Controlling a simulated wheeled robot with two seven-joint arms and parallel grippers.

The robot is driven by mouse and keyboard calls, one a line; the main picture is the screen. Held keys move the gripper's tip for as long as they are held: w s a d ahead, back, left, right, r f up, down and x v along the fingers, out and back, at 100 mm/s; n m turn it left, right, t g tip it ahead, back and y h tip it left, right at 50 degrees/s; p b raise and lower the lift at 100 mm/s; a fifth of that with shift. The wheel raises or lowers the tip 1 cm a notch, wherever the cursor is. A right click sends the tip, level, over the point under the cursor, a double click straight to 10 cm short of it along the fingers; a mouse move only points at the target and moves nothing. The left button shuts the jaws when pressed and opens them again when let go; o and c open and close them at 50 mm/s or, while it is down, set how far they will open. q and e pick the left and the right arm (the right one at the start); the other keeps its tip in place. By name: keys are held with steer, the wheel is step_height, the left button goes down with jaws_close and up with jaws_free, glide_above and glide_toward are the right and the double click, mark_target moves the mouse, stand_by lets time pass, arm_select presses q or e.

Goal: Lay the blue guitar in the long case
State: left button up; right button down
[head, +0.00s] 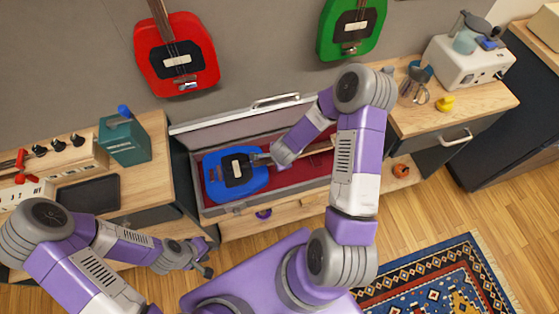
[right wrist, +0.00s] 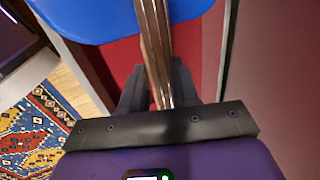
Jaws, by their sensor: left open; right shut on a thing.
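The blue guitar (head: 256,184) is over the red-lined interior of the open long case (head: 285,197), body at the left, neck running right. I cannot tell whether it touches the lining. My right gripper (head: 263,159) is shut on the guitar's neck close to the body and hides part of it. In the right wrist view the neck (right wrist: 153,35) passes between the fingers of the right gripper (right wrist: 158,88), with the blue body (right wrist: 85,18) beyond. My left gripper (head: 207,259) is open and empty, in front of the case at the lower left.
Red (head: 198,68) and green (head: 335,44) guitars hang on the wall behind. A left bench holds a teal box (head: 124,143); a right counter holds a yellow duck (head: 446,104). The case lid (head: 250,122) stands open at the back. A patterned rug (head: 430,285) lies at the lower right.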

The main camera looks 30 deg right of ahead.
steer(key=shift+w+d+f+p, duration=0.1)
steer(key=shift+w+d+p, duration=0.15)
steer(key=shift+w, duration=0.55)
steer(key=shift+w+d+f+p, duration=0.1)
steer(key=shift+w+p, duration=0.15)
steer(key=shift+w, duration=0.5)
steer(key=shift+t+y+b, duration=0.3)
steer(key=shift+y+b, duration=0.1)
steer(key=shift+b, duration=0.3)
steer(key=shift+a, duration=0.55)
steer(key=shift+f+b, duration=3.9)
steer(key=shift+f, duration=0.15)
stand_by(0.9)
